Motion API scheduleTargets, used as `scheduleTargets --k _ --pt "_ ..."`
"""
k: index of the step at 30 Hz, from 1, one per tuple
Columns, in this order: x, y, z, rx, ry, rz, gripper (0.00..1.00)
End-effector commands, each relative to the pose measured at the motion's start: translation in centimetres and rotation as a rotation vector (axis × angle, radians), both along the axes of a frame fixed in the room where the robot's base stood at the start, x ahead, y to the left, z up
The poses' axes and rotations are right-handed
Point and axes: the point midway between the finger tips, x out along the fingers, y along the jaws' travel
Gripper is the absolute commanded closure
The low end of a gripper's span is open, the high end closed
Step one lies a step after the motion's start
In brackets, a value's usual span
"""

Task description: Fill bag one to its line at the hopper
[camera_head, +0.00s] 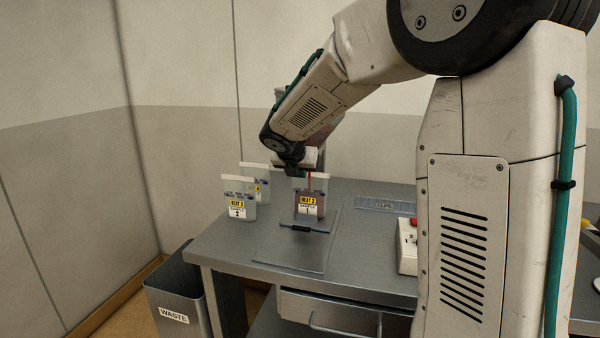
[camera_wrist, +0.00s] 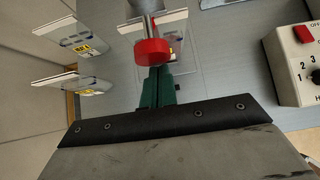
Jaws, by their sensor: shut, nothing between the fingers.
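Bag one (camera_head: 307,204), with a yellow-and-white label marked 1, stands upright on the grey bench and shows reddish-brown contents. Its pale top edge (camera_wrist: 168,20) shows in the wrist view. The hopper (camera_head: 325,133) is mostly hidden behind my arm. My gripper (camera_head: 302,172) is just above bag one. In the wrist view its green fingers (camera_wrist: 156,76) are shut and empty. A red knob (camera_wrist: 150,52) on a grey stem lies right at the fingertips; I cannot tell whether they touch. Bag one's fill line cannot be made out.
Bag two (camera_head: 237,207) and another bag (camera_head: 262,187) stand to the left. A dark bar (camera_head: 304,228) lies on a flat plate (camera_head: 290,252) in front. A control box (camera_head: 407,246) with a red button is at right. A waste bin (camera_head: 177,298) stands below left.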

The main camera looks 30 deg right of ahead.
Motion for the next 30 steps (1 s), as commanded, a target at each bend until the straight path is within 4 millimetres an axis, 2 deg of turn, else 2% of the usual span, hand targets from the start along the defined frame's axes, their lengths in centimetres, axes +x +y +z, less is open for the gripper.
scheduleTargets --k 2,8,18,24,30 --pt "-0.1 0.2 0.4 -0.003 -0.009 0.001 1.0" --pt "-2.0 2.4 0.3 -0.003 -0.006 -0.004 1.0" --pt "-5.6 6.9 5.5 -0.001 -0.005 0.001 1.0" --pt "-6.6 7.9 6.9 0.0 -0.003 -0.001 1.0" --pt "-6.8 8.0 7.2 0.0 0.001 -0.004 1.0"
